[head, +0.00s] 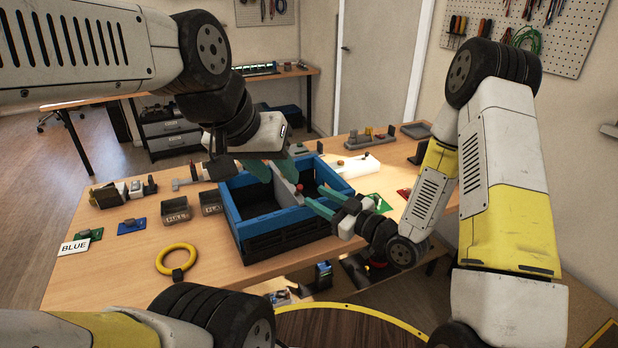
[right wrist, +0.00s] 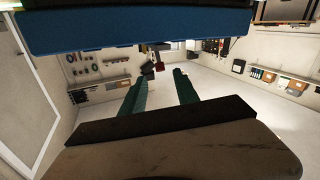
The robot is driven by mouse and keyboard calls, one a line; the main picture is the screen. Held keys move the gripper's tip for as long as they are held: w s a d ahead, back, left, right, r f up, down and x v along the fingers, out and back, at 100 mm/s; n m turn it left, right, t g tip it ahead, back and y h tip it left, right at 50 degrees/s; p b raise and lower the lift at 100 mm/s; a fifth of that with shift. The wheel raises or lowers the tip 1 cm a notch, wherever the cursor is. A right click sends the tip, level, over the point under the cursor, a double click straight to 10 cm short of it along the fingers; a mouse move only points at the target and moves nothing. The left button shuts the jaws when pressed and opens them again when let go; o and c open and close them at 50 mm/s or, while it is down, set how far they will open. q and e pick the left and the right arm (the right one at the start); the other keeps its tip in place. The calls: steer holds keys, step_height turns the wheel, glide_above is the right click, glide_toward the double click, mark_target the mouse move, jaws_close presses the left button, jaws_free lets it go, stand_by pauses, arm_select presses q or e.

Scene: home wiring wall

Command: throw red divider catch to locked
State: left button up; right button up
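A blue crate (head: 241,220) stands on the wooden table, with a grey divider (head: 284,190) across its inside. A small red catch (head: 299,187) sits at the divider's near end; its exact setting is too small to tell. My left gripper (head: 275,172) is over the crate, one green finger to each side of the divider's far part; whether they press on it is unclear. My right gripper (head: 309,195) comes from the right over the crate's right part, fingers apart and pointing at the red catch. The right wrist view shows both fingers (right wrist: 158,80) apart, with a dark reddish thing beyond the tips.
A yellow ring (head: 177,262) lies left of the crate. Two small labelled bins (head: 175,210) stand behind it.

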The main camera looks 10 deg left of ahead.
mark_target(299, 185)
steer(key=x, duration=0.7)
steer(key=shift+w+a, duration=0.15)
steer(key=shift+a, duration=0.2)
steer(key=shift+c, duration=0.5)
jaws_close()
